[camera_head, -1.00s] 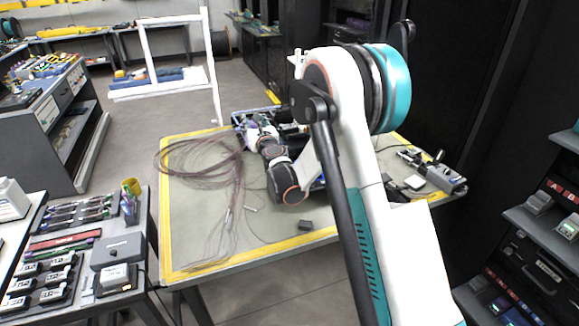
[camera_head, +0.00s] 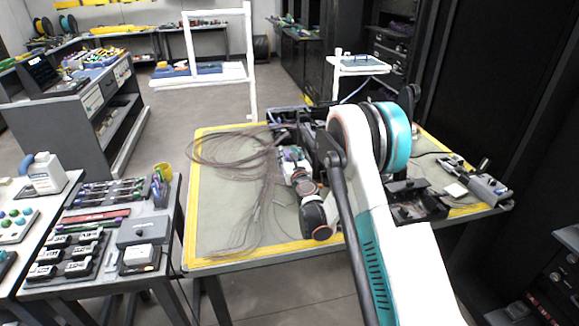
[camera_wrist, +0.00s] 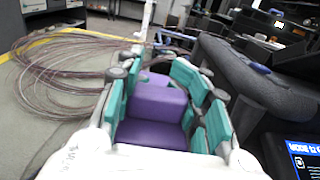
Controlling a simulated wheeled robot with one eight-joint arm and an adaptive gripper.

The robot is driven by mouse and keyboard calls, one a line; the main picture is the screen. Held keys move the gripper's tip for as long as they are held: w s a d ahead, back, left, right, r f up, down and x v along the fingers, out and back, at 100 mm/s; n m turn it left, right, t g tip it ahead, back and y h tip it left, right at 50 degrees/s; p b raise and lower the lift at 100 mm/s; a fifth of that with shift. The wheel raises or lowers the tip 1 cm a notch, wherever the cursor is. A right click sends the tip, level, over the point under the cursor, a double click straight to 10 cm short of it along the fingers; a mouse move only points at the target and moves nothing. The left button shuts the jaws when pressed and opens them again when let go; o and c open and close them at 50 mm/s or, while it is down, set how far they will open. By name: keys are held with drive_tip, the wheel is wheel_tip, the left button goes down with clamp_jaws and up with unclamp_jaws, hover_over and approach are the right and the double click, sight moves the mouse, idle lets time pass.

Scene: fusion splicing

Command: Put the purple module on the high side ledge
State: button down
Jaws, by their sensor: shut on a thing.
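The purple module (camera_wrist: 155,108) is between the teal finger pads of my gripper (camera_wrist: 160,95) in the wrist view, held over the table. In the head view my gripper (camera_head: 291,156) is small, beyond my dark wrist, over the middle of the table, and the module is mostly hidden there. Two raised white surfaces stand behind the table: a framed shelf (camera_head: 205,80) at the back left and a smaller stand with a grey-topped ledge (camera_head: 360,64) at the back right. I cannot tell which is the high side ledge.
Thin loose fibres (camera_head: 235,165) spread over the left of the yellow-edged table (camera_head: 225,235). A dark padded device (camera_wrist: 255,75) lies close right of my gripper. A small grey device (camera_head: 488,188) sits at the table's right end. A tool cart (camera_head: 120,285) stands at left.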

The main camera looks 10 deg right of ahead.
wheel_tip(320, 180, down, 4)
drive_tip(key=shift+f+b, duration=0.1)
drive_tip(key=shift+b, duration=0.6)
drive_tip(key=shift+r, duration=0.2)
drive_tip(key=shift+f, duration=0.1)
drive_tip(key=c, duration=0.9)
unclamp_jaws()
drive_tip(key=shift+c, duration=0.2)
